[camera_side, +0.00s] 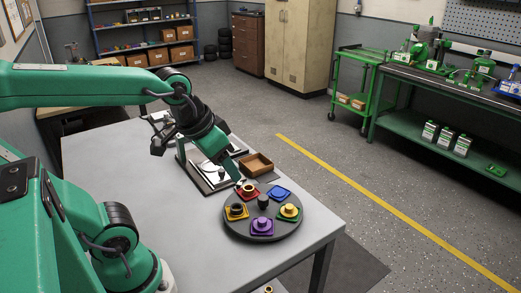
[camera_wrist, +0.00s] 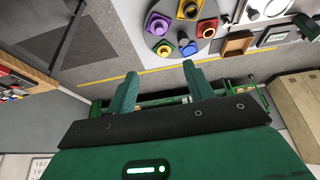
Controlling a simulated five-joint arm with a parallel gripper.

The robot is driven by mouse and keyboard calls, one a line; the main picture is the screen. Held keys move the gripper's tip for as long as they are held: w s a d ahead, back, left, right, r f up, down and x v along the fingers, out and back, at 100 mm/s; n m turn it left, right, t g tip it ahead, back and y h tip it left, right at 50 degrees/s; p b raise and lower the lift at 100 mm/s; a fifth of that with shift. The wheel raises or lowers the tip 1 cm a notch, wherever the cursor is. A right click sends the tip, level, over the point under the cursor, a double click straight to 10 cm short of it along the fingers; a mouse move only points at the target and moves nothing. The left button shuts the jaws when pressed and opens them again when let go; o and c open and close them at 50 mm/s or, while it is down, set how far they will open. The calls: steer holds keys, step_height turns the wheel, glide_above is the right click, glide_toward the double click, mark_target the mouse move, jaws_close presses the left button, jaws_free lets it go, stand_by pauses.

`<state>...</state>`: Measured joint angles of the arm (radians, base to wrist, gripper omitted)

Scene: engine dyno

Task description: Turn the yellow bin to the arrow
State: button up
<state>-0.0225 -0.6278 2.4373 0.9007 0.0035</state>
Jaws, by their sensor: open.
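A round dark turntable (camera_side: 263,236) sits near the corner of the grey table, with several coloured bins around a dark centre knob (camera_side: 263,202). The yellow bin (camera_side: 229,217) is on its left side and holds a dark, gold-topped part. The red bin (camera_side: 254,196) is behind it, the purple bin (camera_side: 261,234) in front, the blue bin (camera_side: 280,192) and green bin (camera_side: 295,217) to the right. In the wrist view the yellow bin (camera_wrist: 180,11) is at the top edge. My gripper (camera_wrist: 161,72) is open and empty, above the turntable's red side in the side view. I cannot make out an arrow.
A brown wooden tray (camera_side: 256,166) stands just behind the turntable. A flat grey fixture (camera_side: 207,180) with pale parts lies left of the tray. The table's front left (camera_side: 190,225) is clear. The table edge runs close to the turntable's right.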

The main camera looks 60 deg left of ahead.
steer(key=w+a+f+g, duration=0.3)
steer(key=w+f, duration=0.1)
steer(key=w, duration=0.4)
steer(key=n+g, duration=0.2)
glide_toward(263, 197)
steer(key=shift+s+d+f, duration=0.1)
steer(key=shift+s+f, duration=0.15)
steer(key=shift+w+a+f, duration=0.2)
steer(key=shift+w+f, duration=0.05)
steer(key=shift+f, duration=0.25)
steer(key=shift+d+f, duration=0.1)
steer(key=shift+f, duration=3.8)
jaws_close()
